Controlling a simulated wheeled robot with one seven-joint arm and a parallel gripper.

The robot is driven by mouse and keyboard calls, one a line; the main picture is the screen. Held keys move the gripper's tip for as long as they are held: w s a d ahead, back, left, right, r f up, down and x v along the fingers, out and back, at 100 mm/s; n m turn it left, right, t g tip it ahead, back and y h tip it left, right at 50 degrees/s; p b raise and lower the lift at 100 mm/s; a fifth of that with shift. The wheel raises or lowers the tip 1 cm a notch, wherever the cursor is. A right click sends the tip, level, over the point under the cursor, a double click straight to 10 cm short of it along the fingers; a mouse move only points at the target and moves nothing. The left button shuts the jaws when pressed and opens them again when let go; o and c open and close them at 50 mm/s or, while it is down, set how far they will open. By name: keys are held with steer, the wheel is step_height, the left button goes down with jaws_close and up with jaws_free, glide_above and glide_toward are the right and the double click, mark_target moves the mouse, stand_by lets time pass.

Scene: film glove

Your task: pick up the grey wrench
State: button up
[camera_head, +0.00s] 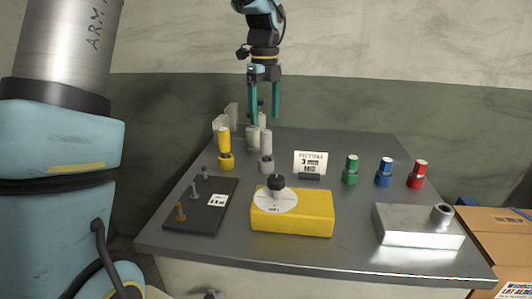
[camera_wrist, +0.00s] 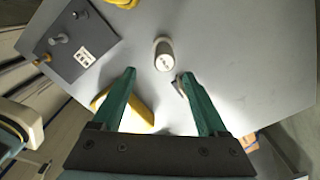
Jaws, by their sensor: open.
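No plain wrench shape shows. A grey upright piece (camera_head: 266,146) with a wider collar stands left of the table's middle, shaped like the coloured pieces near it. I cannot confirm that it is the grey wrench. In the wrist view a pale grey upright piece (camera_wrist: 163,56) stands just beyond my fingertips, between their lines. My gripper (camera_head: 264,118) points down above the back of the table, open and empty. Its teal fingers also show wide apart in the wrist view (camera_wrist: 158,74). A small pale item behind the right finger is partly hidden.
A yellow upright piece (camera_head: 225,151) stands close left. Green (camera_head: 351,171), blue (camera_head: 384,173) and red (camera_head: 416,175) pieces stand right, past a sign (camera_head: 310,163). In front are a dark peg board (camera_head: 199,217), yellow block (camera_head: 308,216) and metal block (camera_head: 407,226).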

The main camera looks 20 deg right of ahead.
mark_target(266, 146)
steer(key=shift+d+m, duration=0.3)
steer(key=shift+d, duration=0.1)
steer(key=shift+f, duration=0.3)
step_height(266, 146, down, 4)
steer(key=shift+f+p, duration=0.25)
steer(key=shift+p, duration=0.2)
steer(key=shift+w+a+f+p, duration=0.15)
steer(key=shift+f+p, duration=0.35)
steer(key=shift+f, duration=0.9)
steer(key=shift+w+d+f+p, duration=0.1)
steer(key=shift+f+p, duration=0.35)
steer(key=shift+f, duration=0.95)
jaws_close()
